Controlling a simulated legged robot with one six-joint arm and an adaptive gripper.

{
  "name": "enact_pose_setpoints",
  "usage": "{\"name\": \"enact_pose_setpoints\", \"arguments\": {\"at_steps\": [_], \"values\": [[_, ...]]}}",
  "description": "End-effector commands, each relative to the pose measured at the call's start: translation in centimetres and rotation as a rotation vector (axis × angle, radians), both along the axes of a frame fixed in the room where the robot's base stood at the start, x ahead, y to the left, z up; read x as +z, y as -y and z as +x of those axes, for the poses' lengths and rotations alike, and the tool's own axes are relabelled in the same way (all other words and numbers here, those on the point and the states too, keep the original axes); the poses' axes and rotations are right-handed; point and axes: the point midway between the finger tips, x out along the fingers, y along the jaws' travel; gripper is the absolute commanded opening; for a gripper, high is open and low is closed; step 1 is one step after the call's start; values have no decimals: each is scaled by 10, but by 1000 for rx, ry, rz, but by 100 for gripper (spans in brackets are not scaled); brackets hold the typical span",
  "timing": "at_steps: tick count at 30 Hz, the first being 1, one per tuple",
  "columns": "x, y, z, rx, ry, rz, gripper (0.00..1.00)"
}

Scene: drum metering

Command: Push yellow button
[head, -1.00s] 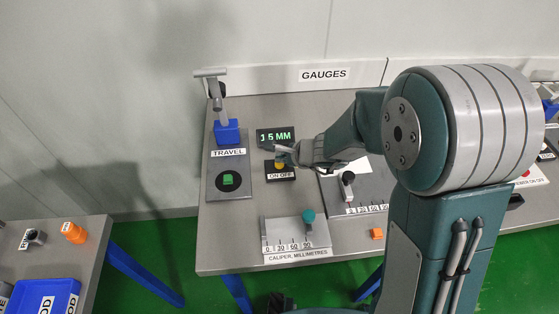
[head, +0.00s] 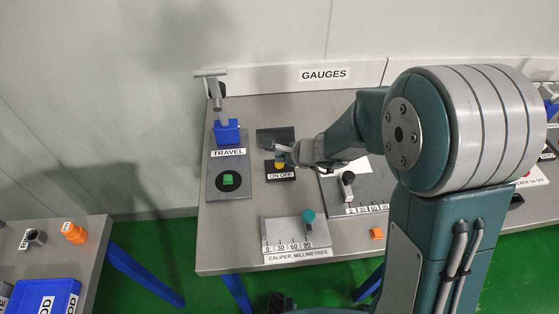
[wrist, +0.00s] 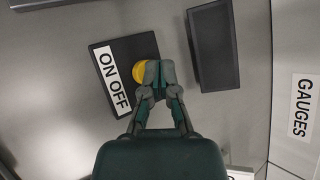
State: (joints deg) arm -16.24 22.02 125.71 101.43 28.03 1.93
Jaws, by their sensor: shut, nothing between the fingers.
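The yellow button (head: 279,165) sits on a small black box with an ON OFF label (head: 281,176) on the gauges bench. In the wrist view the button (wrist: 138,72) is partly hidden behind my fingertips. My gripper (head: 270,149) is shut and empty, with its tips at the button; it also shows in the wrist view (wrist: 158,75). I cannot tell whether the tips touch the button. The display (head: 276,135) behind the box is dark, and its dark face also shows in the wrist view (wrist: 214,46).
A caliper plate (head: 295,236) lies in front, and another scale with a black knob (head: 348,178) is to the right. An orange block (head: 377,233) lies near the front edge.

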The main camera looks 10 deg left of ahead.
Motion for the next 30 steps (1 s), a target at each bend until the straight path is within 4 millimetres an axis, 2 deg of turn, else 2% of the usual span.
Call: {"name": "enact_pose_setpoints", "arguments": {"at_steps": [14,30], "values": [[11,0,0,1,3,1,0],[57,0,1,1,4,2,0]]}}
